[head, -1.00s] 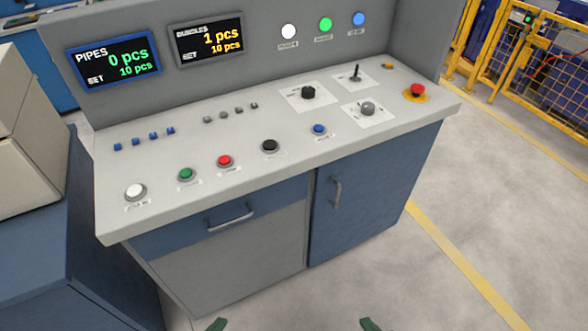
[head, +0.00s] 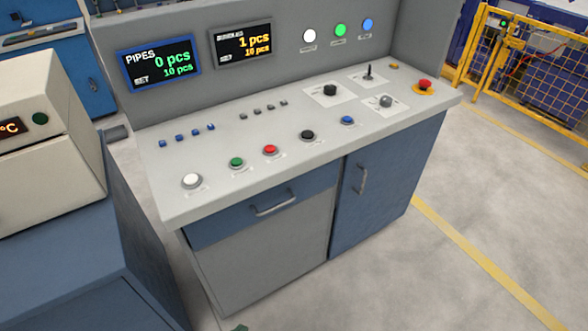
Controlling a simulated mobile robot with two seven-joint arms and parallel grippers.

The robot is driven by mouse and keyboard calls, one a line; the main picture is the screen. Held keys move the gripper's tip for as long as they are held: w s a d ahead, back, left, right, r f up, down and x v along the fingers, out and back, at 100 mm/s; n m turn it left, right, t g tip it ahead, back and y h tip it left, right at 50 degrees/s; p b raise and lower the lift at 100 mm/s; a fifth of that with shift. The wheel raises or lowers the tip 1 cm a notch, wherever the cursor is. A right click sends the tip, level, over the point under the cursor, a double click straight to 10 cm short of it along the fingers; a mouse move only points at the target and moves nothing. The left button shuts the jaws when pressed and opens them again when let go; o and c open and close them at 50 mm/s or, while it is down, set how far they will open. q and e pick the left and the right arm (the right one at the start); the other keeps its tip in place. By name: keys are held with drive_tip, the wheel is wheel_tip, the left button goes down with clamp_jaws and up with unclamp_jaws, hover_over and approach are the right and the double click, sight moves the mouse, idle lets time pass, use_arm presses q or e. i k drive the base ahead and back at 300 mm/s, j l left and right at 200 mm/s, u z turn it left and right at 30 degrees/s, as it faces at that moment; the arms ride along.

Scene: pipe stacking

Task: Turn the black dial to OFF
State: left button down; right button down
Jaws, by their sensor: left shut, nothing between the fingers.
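The black dial (head: 330,89) stands on a white label plate on the sloped control panel (head: 225,130), right of centre in the head view. Its label text is too small to read, so I cannot tell which position it points to. My right gripper is out of view.
Around the dial are a black toggle lever (head: 369,72), a grey knob (head: 386,101) and a red emergency button (head: 424,85). Coloured push buttons line the panel's front. A beige unit (head: 50,150) stands at left. Open floor lies at right, before a yellow fence (head: 510,55).

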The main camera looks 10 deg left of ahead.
sight(328, 89)
drive_tip(key=k+j, duration=0.45)
drive_tip(key=j, duration=0.2)
drive_tip(key=k+j+z, duration=0.1)
drive_tip(key=k+j, duration=0.35)
drive_tip(key=j, duration=0.15)
drive_tip(key=u, duration=1.05)
drive_tip(key=l+u, duration=0.8)
drive_tip(key=u, duration=0.15)
drive_tip(key=k+l+u, duration=0.1)
drive_tip(key=l+u, duration=0.2)
drive_tip(key=l, duration=0.15)
drive_tip(key=k+l+u, duration=0.1)
drive_tip(key=l+u, duration=0.2)
drive_tip(key=l, duration=0.15)
drive_tip(key=k+l+u, duration=0.2)
drive_tip(key=l, duration=0.2)
drive_tip(key=k+l+u, duration=0.2)
drive_tip(key=l, duration=0.2)
drive_tip(key=k+l+u, duration=0.15)
drive_tip(key=k+l, duration=0.45)
drive_tip(key=l, duration=0.15)
